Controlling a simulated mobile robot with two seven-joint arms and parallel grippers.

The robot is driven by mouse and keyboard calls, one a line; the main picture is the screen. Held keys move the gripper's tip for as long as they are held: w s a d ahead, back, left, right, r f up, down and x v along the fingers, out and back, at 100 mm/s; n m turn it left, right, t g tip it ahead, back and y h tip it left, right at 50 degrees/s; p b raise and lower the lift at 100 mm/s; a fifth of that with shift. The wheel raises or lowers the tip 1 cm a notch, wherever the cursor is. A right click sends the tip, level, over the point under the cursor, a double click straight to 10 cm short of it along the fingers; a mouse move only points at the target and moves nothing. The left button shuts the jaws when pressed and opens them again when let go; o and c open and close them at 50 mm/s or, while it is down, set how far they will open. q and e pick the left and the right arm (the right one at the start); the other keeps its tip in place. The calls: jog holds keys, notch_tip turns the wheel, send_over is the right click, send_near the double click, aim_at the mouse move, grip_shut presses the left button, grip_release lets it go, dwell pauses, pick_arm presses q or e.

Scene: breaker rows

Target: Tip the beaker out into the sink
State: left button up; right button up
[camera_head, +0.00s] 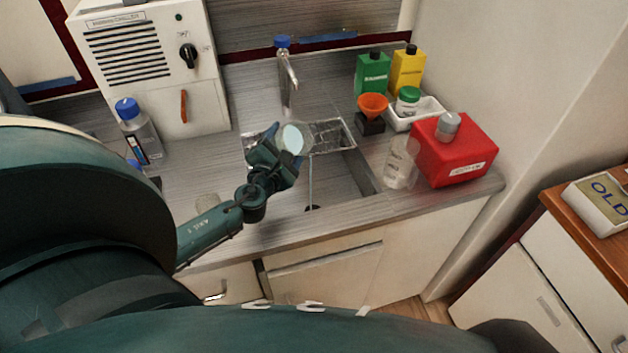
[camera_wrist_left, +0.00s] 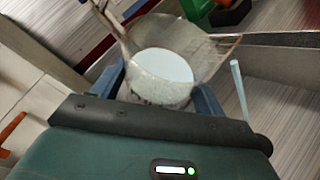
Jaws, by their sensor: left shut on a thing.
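My left gripper (camera_head: 278,152) is shut on the clear glass beaker (camera_head: 292,139) and holds it over the back left part of the sink (camera_head: 345,180). In the left wrist view, the beaker (camera_wrist_left: 160,78) sits between my fingers. A pale round patch shows in it; I cannot tell whether that is liquid or its base. Its exact tilt is hard to read. A thin pale upright line (camera_head: 310,182) shows in the sink above the dark drain; I cannot tell whether it is a stream or a rod. My right gripper is out of view.
A tap (camera_head: 288,75) stands behind the sink. A chiller (camera_head: 150,65) and blue-capped bottle (camera_head: 140,130) stand left.

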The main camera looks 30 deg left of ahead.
pick_arm(q)
jog(key=shift+r+m, duration=0.3)
jog(key=shift+m, duration=0.1)
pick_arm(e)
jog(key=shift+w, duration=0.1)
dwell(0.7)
pick_arm(q)
jog(key=shift+f+m+t+b, duration=0.2)
jog(key=shift+m+t+b, duration=0.15)
jog(key=shift+b, duration=0.75)
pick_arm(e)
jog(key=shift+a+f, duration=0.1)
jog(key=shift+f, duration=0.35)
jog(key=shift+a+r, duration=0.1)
pick_arm(q)
jog(key=shift+f+m+b, duration=0.15)
jog(key=shift+m+b, duration=0.3)
jog(key=shift+b, duration=0.25)
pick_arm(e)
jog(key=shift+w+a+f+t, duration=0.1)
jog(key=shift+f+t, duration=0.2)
pick_arm(q)
jog(key=shift+t, duration=0.25)
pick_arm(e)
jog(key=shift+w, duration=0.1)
pick_arm(q)
jog(key=shift+b, duration=0.45)
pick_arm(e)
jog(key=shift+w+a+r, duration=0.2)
